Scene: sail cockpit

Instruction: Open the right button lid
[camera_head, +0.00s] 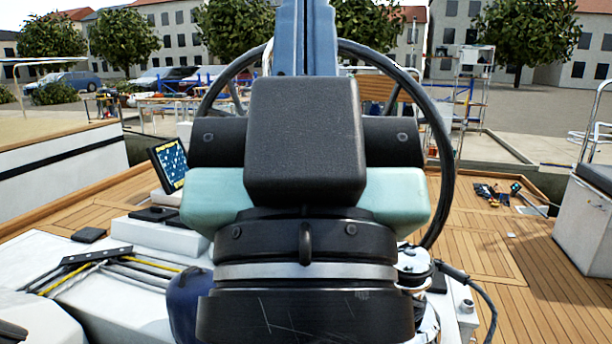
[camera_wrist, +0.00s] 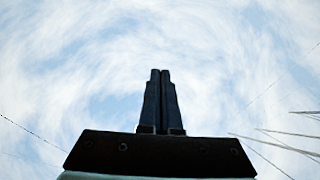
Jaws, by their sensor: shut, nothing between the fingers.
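My gripper (camera_wrist: 160,76) shows in the wrist view with its two dark fingers together and nothing between them. It points up against a cloudy sky. I cannot make out the right button lid in either view. My arm hides much of the cockpit's centre.
A large black steering wheel (camera_head: 447,150) stands behind my arm. A tilted display (camera_head: 169,164) and ropes (camera_head: 120,268) are at left. A winch (camera_head: 414,262) stands right of my arm. The teak deck (camera_head: 530,265) at right is mostly open, with small items (camera_head: 492,194) on it.

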